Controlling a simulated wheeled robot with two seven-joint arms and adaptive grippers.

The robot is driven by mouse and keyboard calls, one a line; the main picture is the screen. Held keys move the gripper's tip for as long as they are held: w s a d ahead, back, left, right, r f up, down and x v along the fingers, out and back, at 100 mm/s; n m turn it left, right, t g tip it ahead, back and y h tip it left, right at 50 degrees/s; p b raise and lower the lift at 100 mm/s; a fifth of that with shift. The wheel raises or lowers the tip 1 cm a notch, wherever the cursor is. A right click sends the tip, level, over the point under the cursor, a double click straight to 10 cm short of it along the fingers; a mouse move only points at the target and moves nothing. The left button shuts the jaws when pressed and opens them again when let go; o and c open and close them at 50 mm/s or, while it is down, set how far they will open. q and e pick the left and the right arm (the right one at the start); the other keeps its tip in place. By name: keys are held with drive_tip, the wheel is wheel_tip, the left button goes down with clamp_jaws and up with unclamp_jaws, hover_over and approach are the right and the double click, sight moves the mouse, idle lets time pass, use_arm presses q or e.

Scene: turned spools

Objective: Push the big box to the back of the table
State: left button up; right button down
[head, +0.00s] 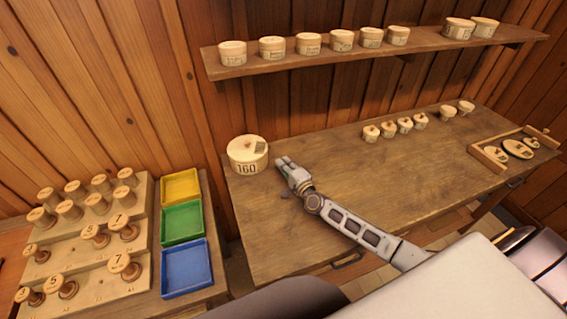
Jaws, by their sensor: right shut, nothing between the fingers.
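The big box (247,155) is a round, pale wooden box marked 160. It stands upright at the back left of the wooden table (330,200), close to the plank wall. My right gripper (281,161) is shut and empty, just to the right of the big box, with a small gap seeming to lie between them. My right arm reaches over the table from the lower right. My left gripper is not in view.
Several small round boxes (404,125) stand along the table's back right, near a wooden tray (482,153). A shelf (300,62) with round boxes hangs above. Left are a spool rack (90,275) and yellow (181,187), green (182,222) and blue (186,268) trays. The table's middle is clear.

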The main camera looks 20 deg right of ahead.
drive_tip(key=shift+s+a, duration=0.1)
drive_tip(key=shift+s, duration=0.2)
drive_tip(key=shift+s+d, duration=0.2)
drive_tip(key=shift+s, duration=1.2)
drive_tip(key=shift+s+d, duration=0.25)
drive_tip(key=shift+s, duration=1.15)
drive_tip(key=shift+s+d, duration=0.2)
drive_tip(key=shift+s, duration=1.2)
drive_tip(key=shift+s, duration=0.15)
